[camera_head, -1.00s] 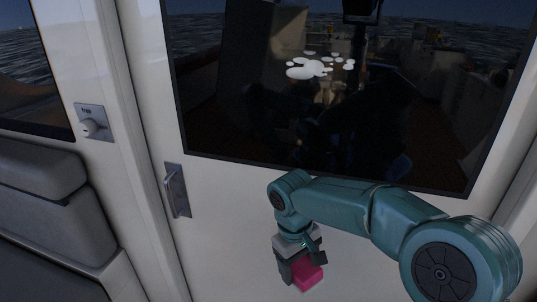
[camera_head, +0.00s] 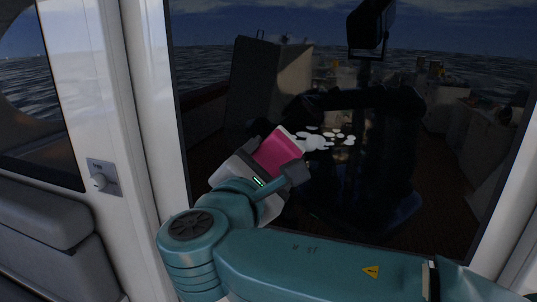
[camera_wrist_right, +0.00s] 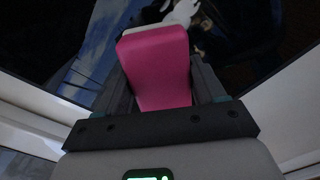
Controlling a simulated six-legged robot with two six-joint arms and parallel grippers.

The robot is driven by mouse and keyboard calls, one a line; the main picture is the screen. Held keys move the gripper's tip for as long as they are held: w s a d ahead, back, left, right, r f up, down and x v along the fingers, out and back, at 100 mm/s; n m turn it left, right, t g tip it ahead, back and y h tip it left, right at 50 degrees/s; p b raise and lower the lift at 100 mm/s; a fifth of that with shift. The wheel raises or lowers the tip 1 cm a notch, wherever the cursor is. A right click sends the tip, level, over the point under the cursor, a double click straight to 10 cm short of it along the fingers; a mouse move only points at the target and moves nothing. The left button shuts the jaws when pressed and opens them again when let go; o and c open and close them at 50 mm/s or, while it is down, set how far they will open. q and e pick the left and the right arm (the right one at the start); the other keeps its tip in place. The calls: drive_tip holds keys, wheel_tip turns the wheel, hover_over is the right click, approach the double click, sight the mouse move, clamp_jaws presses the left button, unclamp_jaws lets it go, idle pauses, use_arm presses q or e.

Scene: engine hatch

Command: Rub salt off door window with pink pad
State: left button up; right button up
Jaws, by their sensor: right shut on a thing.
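The pink pad (camera_head: 277,152) is held in my right gripper (camera_head: 268,168), which is shut on it. The pad is raised in front of the dark door window (camera_head: 330,205), at the left end of the white salt patch (camera_head: 325,140). The salt is a cluster of white blots, and the pad overlaps its left side in the head view. In the right wrist view the pad (camera_wrist_right: 158,65) sits between the fingers, with some white salt (camera_wrist_right: 182,12) just past its far end. I cannot tell whether the pad touches the glass. My left gripper is not in view.
The white door frame (camera_head: 152,100) runs down left of the window. The window shows dark reflections of a deck and sea.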

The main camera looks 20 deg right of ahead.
drive_tip(key=shift+w+d+r, duration=0.3)
drive_tip(key=shift+w, duration=0.1)
drive_tip(key=shift+p+x, duration=0.65)
drive_tip(key=shift+x, duration=1.85)
drive_tip(key=shift+x, duration=1.1)
drive_tip(key=shift+f, duration=0.15)
